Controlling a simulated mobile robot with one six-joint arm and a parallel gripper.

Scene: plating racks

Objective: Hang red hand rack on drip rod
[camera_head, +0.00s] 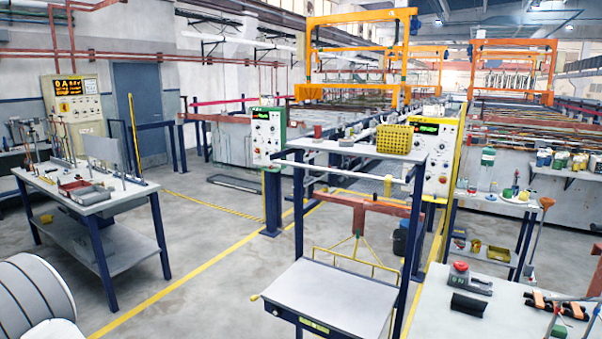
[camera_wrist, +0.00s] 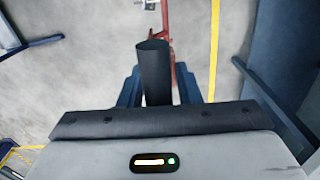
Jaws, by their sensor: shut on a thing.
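In the wrist view my gripper (camera_wrist: 158,88) is shut on a dark, upright-looking cylindrical grip (camera_wrist: 154,70), held between its two blue fingers. Red bars (camera_wrist: 180,72) show beyond the grip, so this looks like the red hand rack; most of it is hidden behind the grip. A reddish bar (camera_head: 372,206) shows below the rods. My gripper does not show in the head view.
A grey table (camera_head: 60,208) with a red tray (camera_head: 75,188) stands at the left. A grey worktop (camera_head: 455,325) with tools is at the lower right. The stand has a low grey shelf (camera_head: 325,295) in front. Grey floor with yellow lines lies between left table and stand.

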